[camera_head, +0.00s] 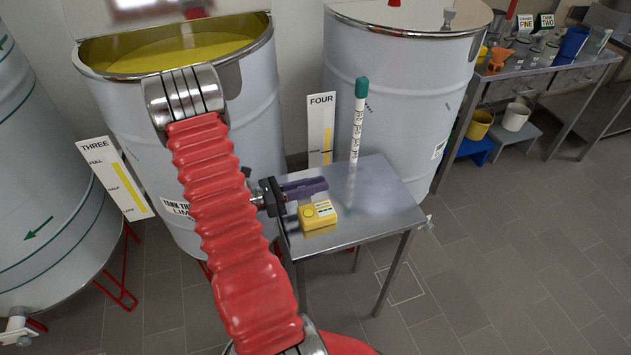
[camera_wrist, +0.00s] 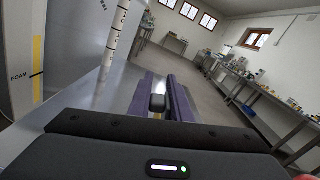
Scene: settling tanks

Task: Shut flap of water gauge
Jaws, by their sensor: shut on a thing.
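The yellow box with a round knob and white labels, which looks like the water gauge (camera_head: 319,215), sits on the small metal table. My gripper (camera_head: 318,186), with long purple fingers, is level just behind and above it. In the wrist view my fingers (camera_wrist: 161,78) are closed around a small dark block (camera_wrist: 157,103), with a sliver of yellow under it. The block seems to belong to the gauge's flap, but its join is hidden. A pale piece stands at the box's back left, beside the fingers. I cannot tell the flap's angle.
A tall scaled tube with a green cap (camera_head: 357,130) stands upright on the metal table (camera_head: 385,205), right of my gripper. Large tanks stand behind, one open with yellow liquid (camera_head: 180,50). Bare tabletop lies to the right. A bench (camera_head: 530,75) stands far right.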

